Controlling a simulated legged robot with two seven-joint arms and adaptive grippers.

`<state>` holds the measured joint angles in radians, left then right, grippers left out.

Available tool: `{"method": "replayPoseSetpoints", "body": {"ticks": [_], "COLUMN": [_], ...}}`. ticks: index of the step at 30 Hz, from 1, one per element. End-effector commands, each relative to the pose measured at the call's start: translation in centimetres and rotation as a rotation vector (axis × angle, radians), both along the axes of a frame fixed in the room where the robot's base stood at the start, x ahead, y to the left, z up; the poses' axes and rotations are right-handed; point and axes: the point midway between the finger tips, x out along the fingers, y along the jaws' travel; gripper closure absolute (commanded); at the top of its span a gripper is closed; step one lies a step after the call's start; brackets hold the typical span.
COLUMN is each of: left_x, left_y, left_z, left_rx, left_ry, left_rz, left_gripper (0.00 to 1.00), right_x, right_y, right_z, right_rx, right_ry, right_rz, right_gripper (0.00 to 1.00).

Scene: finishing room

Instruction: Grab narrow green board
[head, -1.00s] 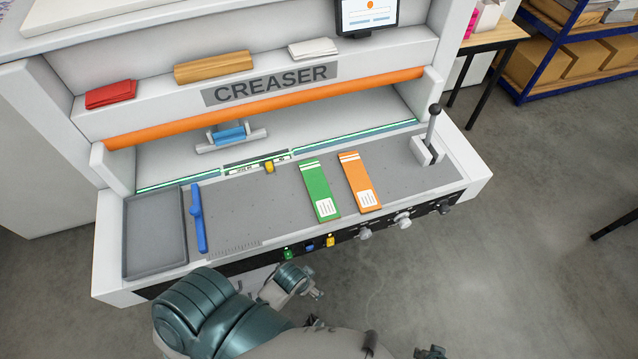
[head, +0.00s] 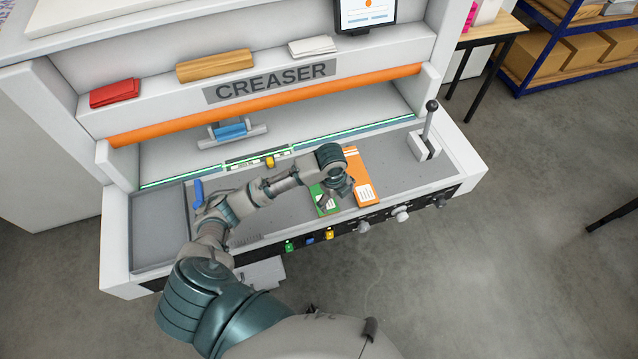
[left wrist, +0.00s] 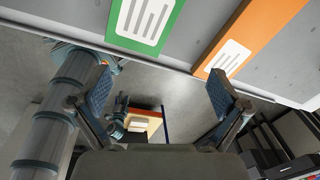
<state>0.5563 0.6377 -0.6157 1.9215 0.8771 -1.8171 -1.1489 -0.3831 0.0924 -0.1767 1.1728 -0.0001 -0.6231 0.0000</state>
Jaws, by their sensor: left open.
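The narrow green board (head: 325,205) lies flat on the grey bed of the creaser, mostly hidden under my left arm in the head view. Its lower end with a white label also shows at the top of the left wrist view (left wrist: 122,36). My left gripper (head: 338,192) is over the front part of the bed, above the green board and close to the orange board (head: 359,170). In the left wrist view the left gripper's (left wrist: 160,90) two fingers are spread apart with nothing between them. My right gripper does not show clearly.
The orange board lies just right of the green one. A lever (head: 427,140) stands at the bed's right end. A blue bar (head: 198,192) and an empty grey tray (head: 158,235) are at the left. Knobs (head: 400,214) line the front edge.

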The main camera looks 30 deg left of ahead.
Motion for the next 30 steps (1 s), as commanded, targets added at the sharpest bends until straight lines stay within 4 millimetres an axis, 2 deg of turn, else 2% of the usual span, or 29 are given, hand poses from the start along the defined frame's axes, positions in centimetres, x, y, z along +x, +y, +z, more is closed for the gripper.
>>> {"method": "replayPoseSetpoints", "body": {"ticks": [1,3,6,9,12,16,24,30], "left_x": [1.8,3.2,4.3,4.8,4.9,5.0,5.0,5.1], "left_y": [2.3,4.7,7.7,9.4,10.3,10.3,10.2,10.3], "left_z": [2.4,5.2,8.7,11.1,12.0,10.5,4.1,0.8], "left_rx": [0.043,0.078,0.1,0.105,0.103,0.102,0.102,0.1], "left_ry": [0.002,0.025,0.051,0.067,0.076,0.082,0.08,0.077], "left_rz": [-0.071,-0.172,-0.275,-0.339,-0.368,-0.379,-0.376,-0.375], "left_gripper": [0.0,0.0,0.0,0.0,0.0,0.0,0.0,0.0], "right_x": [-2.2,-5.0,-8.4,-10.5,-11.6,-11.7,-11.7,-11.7], "right_y": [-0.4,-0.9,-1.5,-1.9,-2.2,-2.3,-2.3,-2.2], "right_z": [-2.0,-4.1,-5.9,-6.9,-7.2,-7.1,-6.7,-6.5], "right_rx": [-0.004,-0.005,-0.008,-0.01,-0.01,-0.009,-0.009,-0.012], "right_ry": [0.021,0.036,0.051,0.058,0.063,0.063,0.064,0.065], "right_rz": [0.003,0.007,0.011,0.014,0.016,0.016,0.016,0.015], "right_gripper": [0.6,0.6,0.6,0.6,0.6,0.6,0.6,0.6]}}
